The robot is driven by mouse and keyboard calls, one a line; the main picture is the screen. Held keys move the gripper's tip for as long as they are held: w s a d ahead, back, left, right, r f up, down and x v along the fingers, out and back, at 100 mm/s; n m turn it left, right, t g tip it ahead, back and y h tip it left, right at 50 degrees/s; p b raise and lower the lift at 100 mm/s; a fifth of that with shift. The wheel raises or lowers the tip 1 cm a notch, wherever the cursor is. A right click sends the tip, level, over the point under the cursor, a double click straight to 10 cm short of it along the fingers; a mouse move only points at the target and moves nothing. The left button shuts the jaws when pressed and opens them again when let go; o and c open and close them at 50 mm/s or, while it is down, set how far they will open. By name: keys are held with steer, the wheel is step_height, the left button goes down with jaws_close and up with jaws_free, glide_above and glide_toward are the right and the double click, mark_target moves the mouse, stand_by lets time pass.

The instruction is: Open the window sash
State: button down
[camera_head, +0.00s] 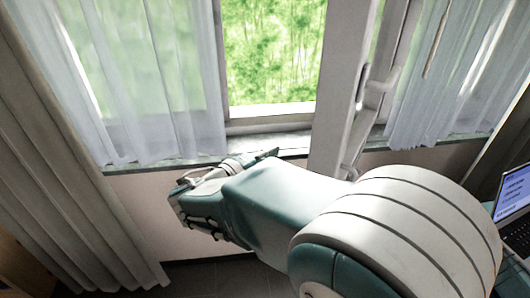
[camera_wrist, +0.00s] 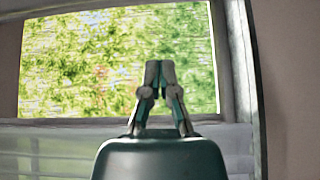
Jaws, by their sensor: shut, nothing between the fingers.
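The window sash (camera_head: 338,100) is a pale upright frame right of centre in the head view. It stands swung out into the room, its lower end reaching below the sill. A handle (camera_head: 361,84) shows on it. Left of it the window opening (camera_head: 272,55) shows green foliage, which also fills much of the wrist view (camera_wrist: 110,65). My gripper (camera_head: 272,154) is at the sill, left of the sash and apart from it; my forearm hides part of it. In the wrist view my gripper (camera_wrist: 160,66) has its fingertips together, with nothing between them.
Sheer white curtains (camera_head: 150,80) hang left of the opening and at the right (camera_head: 437,80). A heavy grey curtain (camera_head: 60,150) hangs at the far left. The sill (camera_head: 290,141) runs below the window. An open laptop (camera_head: 512,205) stands at the right edge.

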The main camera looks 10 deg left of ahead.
steer(key=w+d, duration=0.4)
steer(key=d, duration=0.3)
steer(key=shift+w+d+f, duration=0.15)
steer(key=shift+d, duration=0.05)
